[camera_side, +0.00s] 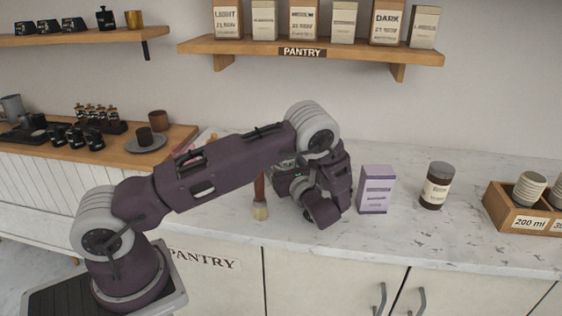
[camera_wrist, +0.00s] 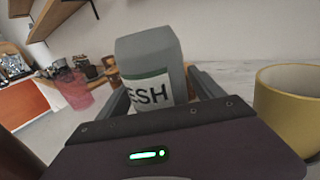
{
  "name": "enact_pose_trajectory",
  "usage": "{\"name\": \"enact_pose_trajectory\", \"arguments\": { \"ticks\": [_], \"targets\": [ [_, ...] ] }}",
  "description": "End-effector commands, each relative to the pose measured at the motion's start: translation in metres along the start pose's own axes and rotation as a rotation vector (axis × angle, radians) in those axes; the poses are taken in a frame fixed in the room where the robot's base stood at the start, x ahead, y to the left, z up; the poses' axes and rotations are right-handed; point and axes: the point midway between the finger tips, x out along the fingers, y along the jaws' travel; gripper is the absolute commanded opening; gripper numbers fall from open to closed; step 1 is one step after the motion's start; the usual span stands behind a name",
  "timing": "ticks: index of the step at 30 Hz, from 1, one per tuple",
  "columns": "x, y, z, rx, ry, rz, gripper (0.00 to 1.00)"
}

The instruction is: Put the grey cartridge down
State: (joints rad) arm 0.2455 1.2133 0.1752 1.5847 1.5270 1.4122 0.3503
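The grey cartridge (camera_wrist: 150,60) is a grey block with bevelled top edges. It has a white label with a green band and dark letters, of which "SH" is readable. In the wrist view it sits between the two dark fingers of my gripper (camera_wrist: 163,92), which appear closed on its sides. Its lower part is hidden by the gripper body, so I cannot tell whether it touches the counter. In the side view my wrist is low over the marble counter (camera_side: 400,235), and the arm hides the fingertips and the cartridge.
A yellow mug (camera_wrist: 288,100) stands close right of my gripper in the wrist view. A pink translucent container (camera_wrist: 72,88) is at left. In the side view, a brush (camera_side: 260,198), purple box (camera_side: 376,190), dark-lidded jar (camera_side: 437,186) and wooden crate (camera_side: 520,222) flank my wrist; front counter is clear.

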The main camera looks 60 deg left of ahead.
Motion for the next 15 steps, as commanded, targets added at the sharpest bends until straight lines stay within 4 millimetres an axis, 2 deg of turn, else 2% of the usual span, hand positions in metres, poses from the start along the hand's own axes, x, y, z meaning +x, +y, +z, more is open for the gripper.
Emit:
{"name": "enact_pose_trajectory", "arguments": {
  "ticks": [5,8,10,12,15],
  "targets": [
    [0.0,0.0,0.003,-0.001,0.0,0.001,0.77],
    [-0.016,-0.001,0.003,0.0,0.0,-0.003,0.77],
    [-0.035,-0.001,0.003,0.0,-0.001,-0.006,0.77],
    [-0.031,0.0,0.025,-0.005,-0.001,0.0,0.77],
    [-0.031,0.0,0.048,-0.004,0.0,0.0,0.77]
  ]
}}
